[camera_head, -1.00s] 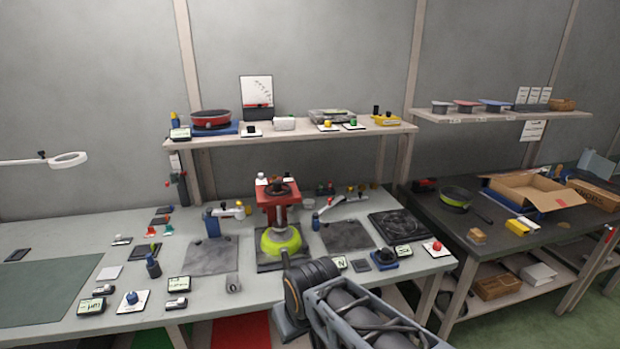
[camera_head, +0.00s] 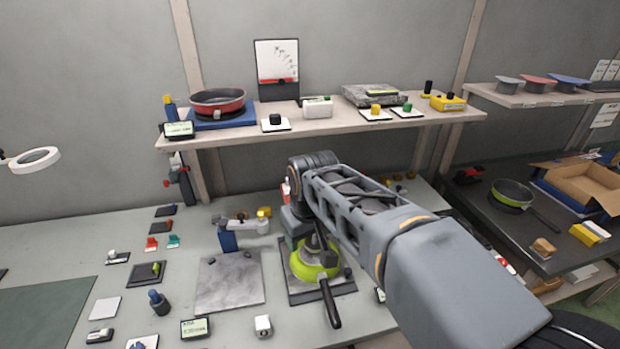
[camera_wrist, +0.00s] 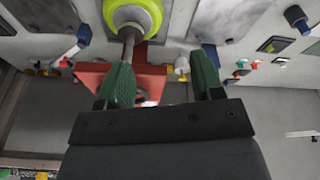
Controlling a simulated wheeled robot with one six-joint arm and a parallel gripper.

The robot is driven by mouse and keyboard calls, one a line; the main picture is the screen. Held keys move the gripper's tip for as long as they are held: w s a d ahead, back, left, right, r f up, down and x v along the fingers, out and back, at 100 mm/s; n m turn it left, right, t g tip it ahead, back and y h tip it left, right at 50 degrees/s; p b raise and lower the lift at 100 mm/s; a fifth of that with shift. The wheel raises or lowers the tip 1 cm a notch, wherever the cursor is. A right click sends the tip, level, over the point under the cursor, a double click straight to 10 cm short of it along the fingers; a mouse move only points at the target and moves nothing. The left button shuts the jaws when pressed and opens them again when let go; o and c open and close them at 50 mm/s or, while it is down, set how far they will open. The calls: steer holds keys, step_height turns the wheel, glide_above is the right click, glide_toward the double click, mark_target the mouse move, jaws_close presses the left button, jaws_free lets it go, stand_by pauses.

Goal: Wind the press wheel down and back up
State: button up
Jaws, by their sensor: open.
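The red press (camera_wrist: 90,78) shows in the wrist view, with its metal spindle (camera_wrist: 130,42) running to the yellow-green pan (camera_wrist: 138,14). My gripper (camera_wrist: 164,78) is open, its two green fingers spread. The left finger overlaps the red press head; the right finger is beside it. I cannot tell whether either touches it. The wheel is hard to make out, largely hidden behind the gripper. In the head view my arm covers the press head, and the pan (camera_head: 316,262) shows below it with its black handle towards the front.
A grey plate (camera_head: 229,282) and a blue-based swing arm (camera_head: 228,238) stand left of the press. The shelf (camera_head: 330,124) above carries a red pan (camera_head: 217,101) and several small devices. A dark table with a box (camera_head: 585,185) stands at the right.

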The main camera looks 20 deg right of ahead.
steer(key=w+d+r+n+g+p, duration=0.2)
steer(key=w+d+r+p, duration=0.45)
steer(key=w+r, duration=0.55)
steer(key=f, duration=0.8)
steer(key=s+d+f, duration=0.1)
steer(key=f, duration=0.3)
steer(key=shift+d, duration=0.1)
steer(key=shift+c, duration=0.4)
steer(key=c, duration=0.8)
steer(key=shift+c, duration=0.2)
